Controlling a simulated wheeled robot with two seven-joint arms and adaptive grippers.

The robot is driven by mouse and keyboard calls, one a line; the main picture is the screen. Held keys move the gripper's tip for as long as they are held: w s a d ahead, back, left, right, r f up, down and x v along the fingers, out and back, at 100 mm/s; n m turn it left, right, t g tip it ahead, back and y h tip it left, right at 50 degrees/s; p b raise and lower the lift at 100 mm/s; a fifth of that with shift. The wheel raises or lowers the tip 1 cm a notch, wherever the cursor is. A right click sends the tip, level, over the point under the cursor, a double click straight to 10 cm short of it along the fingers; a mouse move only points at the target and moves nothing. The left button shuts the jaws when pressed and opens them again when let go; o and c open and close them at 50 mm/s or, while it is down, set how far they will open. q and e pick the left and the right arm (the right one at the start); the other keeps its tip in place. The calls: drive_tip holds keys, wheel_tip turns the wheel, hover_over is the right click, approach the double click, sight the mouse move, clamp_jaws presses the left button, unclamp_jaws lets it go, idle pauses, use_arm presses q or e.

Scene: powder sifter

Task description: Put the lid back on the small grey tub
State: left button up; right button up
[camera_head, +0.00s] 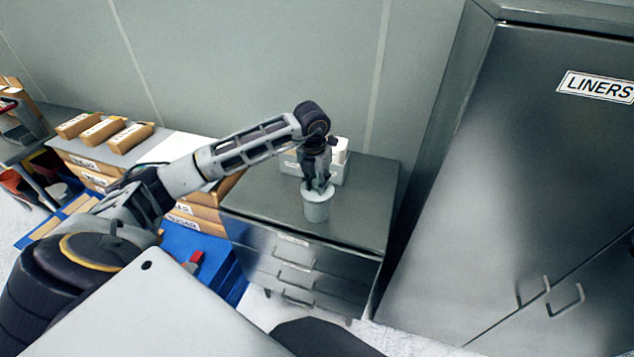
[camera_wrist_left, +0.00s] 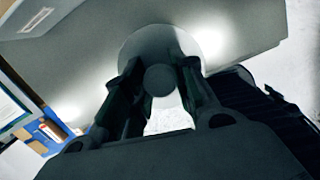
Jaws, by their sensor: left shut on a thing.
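The small grey tub (camera_head: 316,211) stands upright on the dark grey drawer cabinet. My left gripper (camera_head: 318,184) points down directly over the tub's top. In the left wrist view its two fingers (camera_wrist_left: 159,76) are shut on the round knob of the grey lid (camera_wrist_left: 150,40). The lid's disc shows beyond the fingertips and covers the tub in that view. In the head view the lid is at the tub's rim. I cannot tell whether it rests on the rim or hangs just above it. My right gripper is not in view.
A light grey bin (camera_head: 333,168) with white items stands behind the tub. The drawer cabinet's top (camera_head: 365,205) is clear to the right. A tall cabinet labelled LINERS (camera_head: 540,150) stands at the right. Cardboard boxes (camera_head: 130,138) are at the left.

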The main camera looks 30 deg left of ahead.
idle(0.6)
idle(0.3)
use_arm(q)
drive_tip(key=o, duration=1.1)
drive_tip(key=o, duration=0.5)
drive_tip(key=shift+r+p, duration=0.5)
drive_tip(key=shift+r, duration=0.75)
drive_tip(key=shift+r+p, duration=1.15)
drive_tip(key=shift+r, duration=1.1)
